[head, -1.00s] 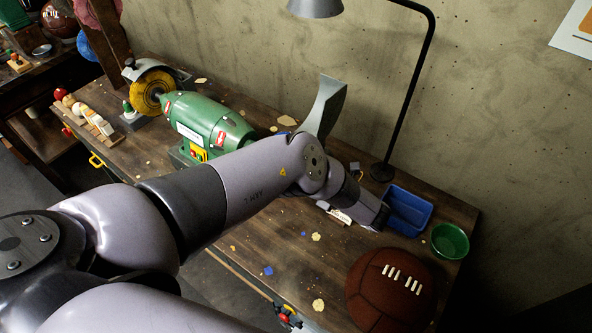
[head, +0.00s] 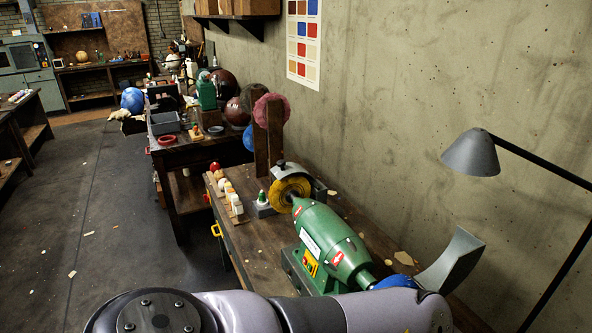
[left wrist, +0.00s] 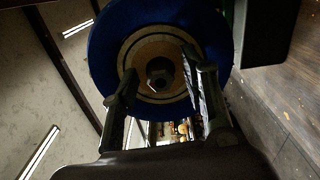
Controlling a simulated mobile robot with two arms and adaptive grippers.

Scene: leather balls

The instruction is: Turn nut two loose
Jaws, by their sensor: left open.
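The green grinder (head: 327,243) stands on the workbench with a yellow wheel (head: 290,190) at its far end. A blue wheel (head: 395,283) shows partly at its near end, behind my arm. In the left wrist view the blue wheel (left wrist: 105,50) is close and face-on, with a tan ring around its centre. A dark nut (left wrist: 160,84) sits at the centre. My left gripper (left wrist: 160,74) is open, its two fingers on either side of the nut in the picture. I cannot tell whether they touch it. The head view hides this gripper; my right gripper is not in view.
A curved grey guard (head: 450,262) rises beside the blue wheel. A desk lamp (head: 472,153) stands at the right near the concrete wall. The floor (head: 90,240) at left is mostly clear.

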